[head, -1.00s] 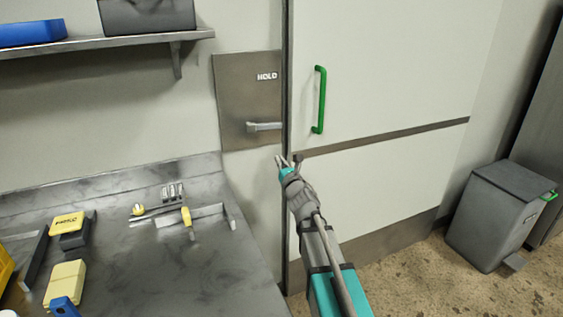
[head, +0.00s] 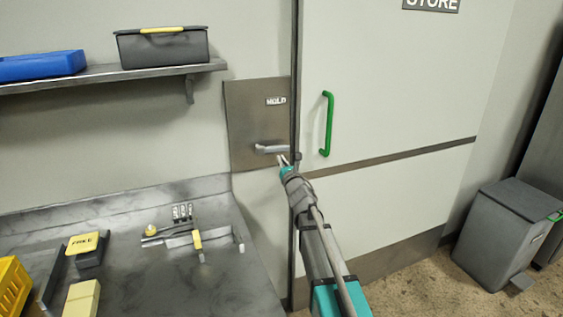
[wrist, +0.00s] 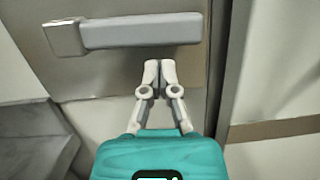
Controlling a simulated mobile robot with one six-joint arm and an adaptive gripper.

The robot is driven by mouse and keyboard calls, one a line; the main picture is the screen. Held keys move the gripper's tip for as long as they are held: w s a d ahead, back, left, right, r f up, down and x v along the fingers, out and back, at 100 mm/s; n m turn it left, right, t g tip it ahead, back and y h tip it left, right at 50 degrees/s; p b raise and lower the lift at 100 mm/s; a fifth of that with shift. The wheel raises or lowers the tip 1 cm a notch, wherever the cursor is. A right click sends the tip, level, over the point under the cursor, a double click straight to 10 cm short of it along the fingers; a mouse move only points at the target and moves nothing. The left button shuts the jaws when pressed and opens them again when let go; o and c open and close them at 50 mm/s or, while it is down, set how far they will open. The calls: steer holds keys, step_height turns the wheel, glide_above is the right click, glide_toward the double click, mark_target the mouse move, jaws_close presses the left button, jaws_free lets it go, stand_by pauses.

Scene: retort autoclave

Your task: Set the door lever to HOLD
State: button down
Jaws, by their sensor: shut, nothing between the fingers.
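The door lever (head: 272,149) is a grey bar lying level on a brown metal plate (head: 245,115) beside the door's left edge. A white HOLD label (head: 276,101) is on the plate above it. In the wrist view the lever (wrist: 140,31) runs from a square pivot block (wrist: 65,39) at left toward the right. My gripper (head: 283,160) is at the lever's right end, just below it. In the wrist view my gripper (wrist: 160,66) has its fingertips together, empty, under the lever's right part; a small gap shows between them and the bar.
A white door with a green handle (head: 327,124) stands to the right. A steel counter (head: 150,290) with tools and a yellow block (head: 82,299) is at lower left. A shelf (head: 110,73) holds a dark box (head: 163,48) and blue tray (head: 42,66). A grey bin (head: 503,235) stands at right.

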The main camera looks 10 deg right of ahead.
steer(key=shift+r, duration=0.3)
steer(key=shift+d, duration=0.1)
stand_by(0.3)
steer(key=shift+d+r+p, duration=0.2)
steer(key=shift+d+p, duration=0.05)
steer(key=shift+p, duration=0.1)
